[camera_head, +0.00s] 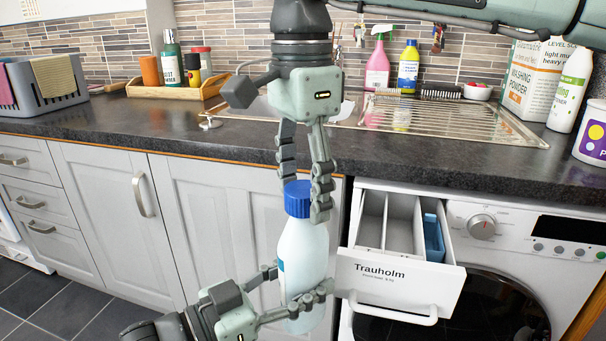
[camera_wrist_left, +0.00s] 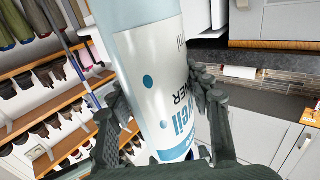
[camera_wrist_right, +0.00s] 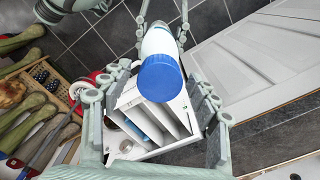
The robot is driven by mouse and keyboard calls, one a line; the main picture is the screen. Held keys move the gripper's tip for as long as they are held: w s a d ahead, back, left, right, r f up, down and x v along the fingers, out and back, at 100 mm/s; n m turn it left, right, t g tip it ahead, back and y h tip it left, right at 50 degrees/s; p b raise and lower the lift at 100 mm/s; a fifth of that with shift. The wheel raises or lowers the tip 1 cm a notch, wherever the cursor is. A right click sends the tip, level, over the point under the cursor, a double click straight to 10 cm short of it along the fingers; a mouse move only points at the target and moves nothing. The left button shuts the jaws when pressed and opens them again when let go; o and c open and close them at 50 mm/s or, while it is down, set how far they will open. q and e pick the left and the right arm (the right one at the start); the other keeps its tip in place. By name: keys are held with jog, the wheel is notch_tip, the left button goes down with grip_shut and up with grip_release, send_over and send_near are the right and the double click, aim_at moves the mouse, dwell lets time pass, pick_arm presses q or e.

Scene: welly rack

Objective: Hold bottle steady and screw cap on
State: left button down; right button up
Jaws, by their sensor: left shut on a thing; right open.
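The white bottle (camera_head: 302,249) stands nearly upright, slightly tilted, in front of the cupboards. Its blue cap (camera_head: 298,199) sits on its top; how tightly cannot be told. My left gripper (camera_head: 297,284) is shut around the bottle's lower part. The left wrist view shows its fingers on both sides of the labelled bottle body (camera_wrist_left: 150,75). My right gripper (camera_head: 304,192) points down from above with open fingers on either side of the cap. One finger hides part of the cap's right edge. In the right wrist view the cap (camera_wrist_right: 160,78) shows beyond the open fingers.
An open detergent drawer (camera_head: 400,285) of the washing machine (camera_head: 510,235) juts out just right of the bottle. The dark worktop (camera_head: 240,145) lies behind, with a sink drainer (camera_head: 450,118), spray bottles and a wooden tray (camera_head: 165,91). Cupboard doors (camera_head: 115,215) are at left.

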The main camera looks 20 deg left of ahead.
jog(key=shift+c, duration=0.3)
jog(key=c, duration=1.2)
jog(key=m, duration=1.1)
jog(key=o, duration=1.3)
jog(key=shift+r, duration=0.1)
jog(key=shift+r, duration=2.2)
jog(key=shift+c, duration=0.2)
